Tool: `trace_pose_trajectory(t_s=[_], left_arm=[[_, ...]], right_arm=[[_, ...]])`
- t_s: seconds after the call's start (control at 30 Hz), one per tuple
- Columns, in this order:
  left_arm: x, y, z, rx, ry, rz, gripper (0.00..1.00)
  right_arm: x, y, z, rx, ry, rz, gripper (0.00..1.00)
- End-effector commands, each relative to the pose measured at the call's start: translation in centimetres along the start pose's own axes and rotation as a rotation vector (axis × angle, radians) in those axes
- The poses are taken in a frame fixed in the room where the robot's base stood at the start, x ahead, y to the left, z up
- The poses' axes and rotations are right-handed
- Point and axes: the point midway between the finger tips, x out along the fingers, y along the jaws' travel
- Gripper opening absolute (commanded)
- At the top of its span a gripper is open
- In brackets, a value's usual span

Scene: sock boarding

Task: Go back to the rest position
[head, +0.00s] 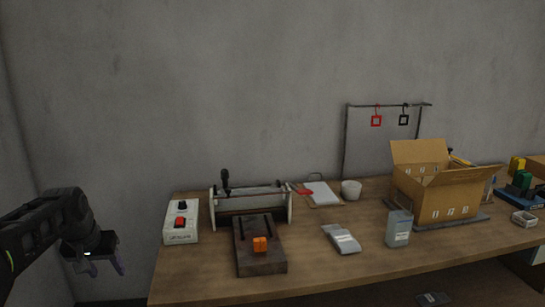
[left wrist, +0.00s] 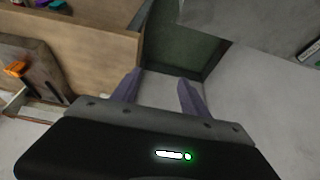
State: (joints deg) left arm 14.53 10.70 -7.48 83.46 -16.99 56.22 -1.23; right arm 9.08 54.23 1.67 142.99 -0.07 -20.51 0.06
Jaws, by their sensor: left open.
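My left gripper (head: 101,267) hangs at the lower left of the head view, left of the table and clear of it. In the left wrist view its two fingers (left wrist: 158,92) are apart with nothing between them. My right gripper is in neither view. The wooden table (head: 305,262) fills the lower right of the head view; no object there is in contact with my left gripper.
A control box (head: 181,222) with a red button stands at the table's left end. Beside it are a press-like fixture (head: 250,205) and an orange block (head: 260,244) on a dark board. An open cardboard box (head: 447,200) stands at the right. Left of the table is free room.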

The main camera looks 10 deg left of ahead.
Motion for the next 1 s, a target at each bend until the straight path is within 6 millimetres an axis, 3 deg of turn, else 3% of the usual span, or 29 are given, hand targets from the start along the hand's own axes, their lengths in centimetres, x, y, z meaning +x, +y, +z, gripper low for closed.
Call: trace_pose_trajectory(t_s=[0.43,0.67,0.77,0.87,1.0], left_arm=[[7.0,5.4,2.5,0.051,-0.039,0.07,0.52],[13.1,10.6,6.5,0.088,-0.08,0.139,0.52],[16.6,13.9,9.8,0.105,-0.11,0.181,0.52],[20.4,18.0,15.0,0.121,-0.152,0.236,0.52],[24.4,23.3,24.0,0.126,-0.219,0.307,0.52]], right_arm=[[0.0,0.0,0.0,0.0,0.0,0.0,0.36],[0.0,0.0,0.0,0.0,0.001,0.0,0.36],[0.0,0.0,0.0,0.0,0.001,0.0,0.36],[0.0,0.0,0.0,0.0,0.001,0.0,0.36],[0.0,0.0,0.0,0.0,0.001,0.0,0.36]])
